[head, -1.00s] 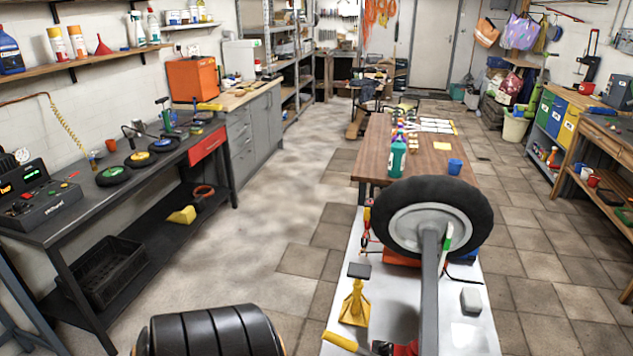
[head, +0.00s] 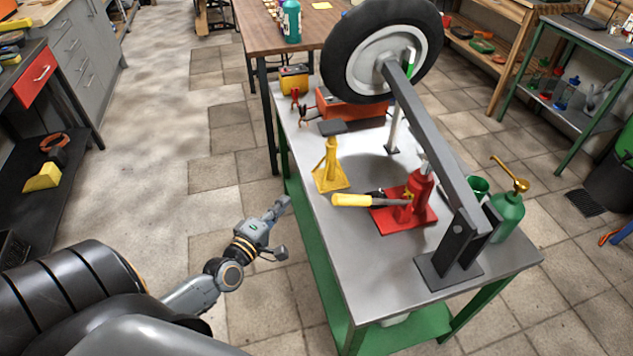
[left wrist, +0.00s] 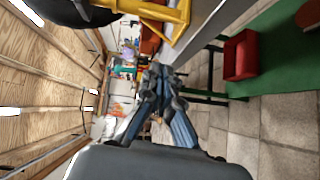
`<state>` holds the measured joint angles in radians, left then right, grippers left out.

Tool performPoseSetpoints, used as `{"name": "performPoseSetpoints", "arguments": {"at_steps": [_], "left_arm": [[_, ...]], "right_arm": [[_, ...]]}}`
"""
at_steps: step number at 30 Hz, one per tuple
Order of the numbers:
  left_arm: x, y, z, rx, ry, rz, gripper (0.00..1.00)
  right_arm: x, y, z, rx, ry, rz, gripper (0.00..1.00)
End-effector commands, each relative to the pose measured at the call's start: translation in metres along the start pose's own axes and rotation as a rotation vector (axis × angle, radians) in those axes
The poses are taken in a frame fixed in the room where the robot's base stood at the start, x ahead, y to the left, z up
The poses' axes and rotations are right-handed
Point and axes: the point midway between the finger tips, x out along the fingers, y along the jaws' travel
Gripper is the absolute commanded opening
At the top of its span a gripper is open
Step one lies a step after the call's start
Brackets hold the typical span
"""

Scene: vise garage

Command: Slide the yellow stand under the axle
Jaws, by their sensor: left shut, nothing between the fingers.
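The yellow stand (head: 331,166) with a dark top pad stands upright on the grey workbench top (head: 330,262), near its left edge. The axle (head: 428,132) is a grey bar running from the wheel (head: 381,50) to a dark post bracket (head: 455,246). The stand is left of the axle, not under it. My left gripper (head: 284,206) is shut and empty, left of the bench edge and apart from the stand. In the left wrist view its fingertips (left wrist: 158,76) meet, with the yellow stand (left wrist: 172,14) partly visible at the top. My right gripper is not in view.
A red jack (head: 407,205) with a yellow-ended handle (head: 352,200) sits under the axle, right of the stand. An orange-red toolbox (head: 350,108) stands behind the stand. A green oil can (head: 508,215) is at the right. Floor left of the bench is clear.

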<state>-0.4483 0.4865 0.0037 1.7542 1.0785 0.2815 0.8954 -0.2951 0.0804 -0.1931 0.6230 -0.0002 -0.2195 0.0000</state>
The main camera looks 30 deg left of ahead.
Motion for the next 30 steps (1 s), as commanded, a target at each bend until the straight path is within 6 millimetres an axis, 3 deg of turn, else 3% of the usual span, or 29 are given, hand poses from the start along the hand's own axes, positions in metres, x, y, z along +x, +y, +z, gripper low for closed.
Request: {"name": "performPoseSetpoints", "arguments": {"at_steps": [3, 8, 20, 30], "left_arm": [[0.004, 0.018, -0.001, -0.073, 0.003, 0.048, 0.0], [0.022, 0.025, -0.002, -0.085, 0.005, 0.057, 0.0], [0.103, 0.028, -0.002, -0.081, 0.004, 0.055, 0.0], [0.13, 0.031, 0.025, -0.082, 0.004, 0.053, 0.0]], "right_arm": [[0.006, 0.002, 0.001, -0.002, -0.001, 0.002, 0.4], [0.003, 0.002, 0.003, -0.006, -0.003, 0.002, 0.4], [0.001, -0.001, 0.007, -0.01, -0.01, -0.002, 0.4], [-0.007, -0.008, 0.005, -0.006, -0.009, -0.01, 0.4]]}}
